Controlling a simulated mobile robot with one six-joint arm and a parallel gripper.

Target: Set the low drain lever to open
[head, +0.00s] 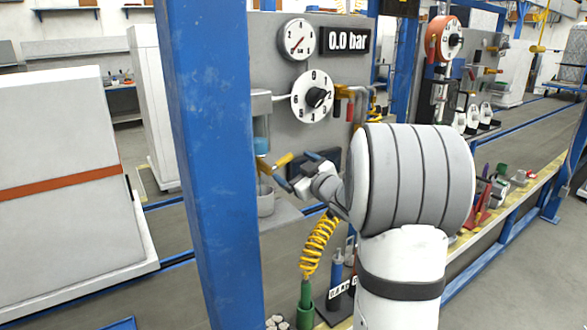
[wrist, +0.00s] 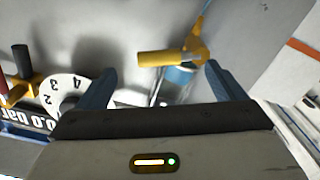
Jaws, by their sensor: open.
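The low drain lever (head: 283,160) has a yellow handle and sits low on the grey panel, just right of the blue post. In the wrist view the yellow handle (wrist: 160,58) lies roughly level, reaching left from its yellow pivot (wrist: 197,45). My gripper (head: 298,170) is open, its blue fingers beside the lever in the head view. In the wrist view the open fingers (wrist: 158,72) stand left and right of the handle, with nothing held. I cannot tell whether either finger touches it. A clear bluish vessel (head: 261,134) is near the lever, with a grey cup (head: 265,201) below.
A numbered dial (head: 312,95), a gauge (head: 297,39) and a display (head: 346,40) reading 0.0 bar are above. A red-handled valve (head: 340,105) is to the right. The blue post (head: 208,150) stands close left. A yellow coiled hose (head: 317,245) hangs below.

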